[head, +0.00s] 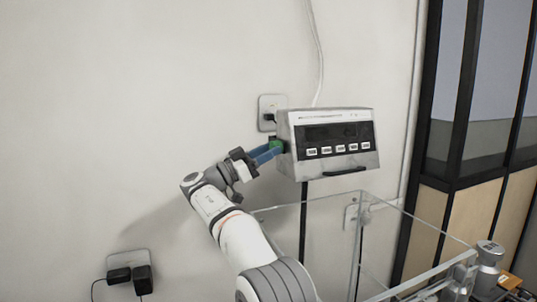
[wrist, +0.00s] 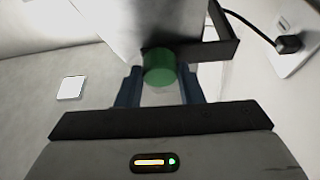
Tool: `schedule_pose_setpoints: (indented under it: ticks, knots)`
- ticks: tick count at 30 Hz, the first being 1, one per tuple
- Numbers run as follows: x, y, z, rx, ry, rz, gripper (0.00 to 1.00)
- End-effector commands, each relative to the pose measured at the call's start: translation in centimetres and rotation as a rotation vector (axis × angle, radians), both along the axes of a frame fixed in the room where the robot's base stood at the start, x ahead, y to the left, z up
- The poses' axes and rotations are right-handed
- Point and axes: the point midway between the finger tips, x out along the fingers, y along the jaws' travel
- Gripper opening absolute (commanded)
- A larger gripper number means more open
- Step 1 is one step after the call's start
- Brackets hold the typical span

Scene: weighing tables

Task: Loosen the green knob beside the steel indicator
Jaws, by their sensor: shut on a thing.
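The green knob (wrist: 159,68) is on the side of the steel indicator (head: 288,133), and a little of it shows in the head view (head: 275,146). The indicator is a grey box with a dark display and a row of buttons, on a dark post. My gripper (head: 267,152) reaches the indicator's left side, with its blue fingers at the knob. In the wrist view the fingers (wrist: 160,85) stand on either side of the green knob, shut on it. The indicator's body also shows above the knob in the wrist view (wrist: 140,22).
A wall socket (head: 270,108) with a black plug is just behind the indicator. A clear glass enclosure (head: 330,200) stands below and to the right. Another socket with black adapters (head: 130,275) is at lower left.

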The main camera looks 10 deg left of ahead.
Motion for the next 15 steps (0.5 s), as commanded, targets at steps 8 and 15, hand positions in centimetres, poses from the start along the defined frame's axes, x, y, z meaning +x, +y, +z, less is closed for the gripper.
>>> schedule_pose_setpoints:
  ticks: [8, 15]
  knots:
    - [-0.19, -0.17, -0.26, -0.11, 0.143, 0.001, 0.11]
    - [-0.28, -0.27, -0.08, -0.246, 0.323, 0.002, 0.11]
